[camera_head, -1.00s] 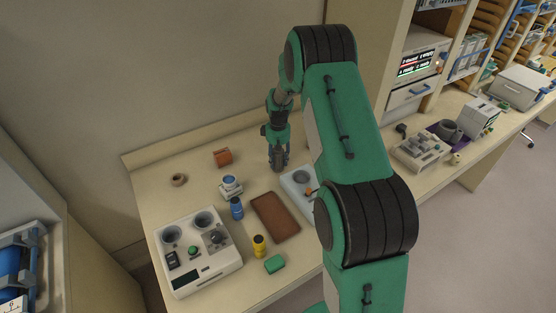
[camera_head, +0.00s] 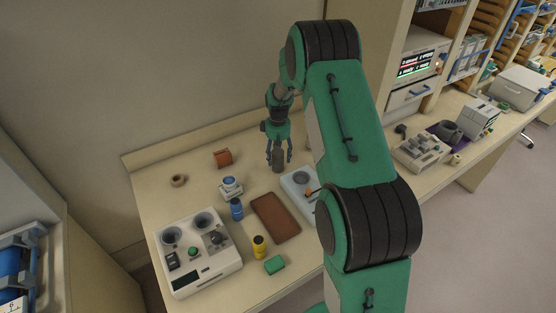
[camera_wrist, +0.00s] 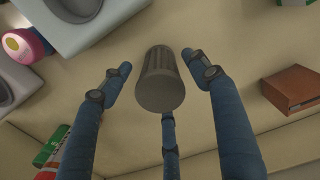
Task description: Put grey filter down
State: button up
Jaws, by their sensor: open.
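The grey filter (camera_wrist: 160,82) is a dark grey cylinder with a ribbed side. In the wrist view it stands between the spread blue fingers of my gripper (camera_wrist: 162,85), with clear gaps on both sides. In the head view the filter (camera_head: 278,161) stands upright on the table behind the brown mat, and my gripper (camera_head: 279,152) is open around and just above it. Whether the third finger touches the filter is unclear.
A brown mat (camera_head: 276,217) lies in front. A white device with a round well (camera_head: 296,183) is close on the right. A blue-topped holder (camera_head: 230,187) and an orange-brown block (camera_head: 222,157) stand left. A white machine (camera_head: 199,262) fills the front left. Bare table lies behind the block.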

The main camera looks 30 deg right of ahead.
notch_tip(320, 180, up, 9)
jog(key=shift+r, duration=0.2)
dwell(0.4)
jog(key=shift+r, duration=0.1)
dwell(0.3)
jog(key=shift+a+r, duration=0.25)
jog(key=shift+r, duration=0.1)
jog(key=s+a+r+t, duration=0.1)
jog(key=s+a+r, duration=0.4)
jog(key=r, duration=0.2)
jog(key=s+a+r+m+t, duration=0.1)
jog(key=s+a+r, duration=0.3)
jog(key=r, duration=0.4)
jog(key=s+a+r+t, duration=0.1)
jog(key=s+a+r, duration=0.4)
jog(key=r, duration=0.2)
jog(key=s+a+r+t, duration=0.1)
jog(key=s+a, duration=0.3)
jog(key=s, duration=0.5)
jog(key=s+a+r+m, duration=0.1)
jog(key=s+a+r, duration=0.1)
jog(key=s, duration=0.7)
jog(key=s+a+r+t, duration=0.1)
jog(key=s+a, duration=0.4)
jog(key=s, duration=0.5)
jog(key=shift+a+r+t, duration=0.3)
jog(key=shift+r, duration=0.45)
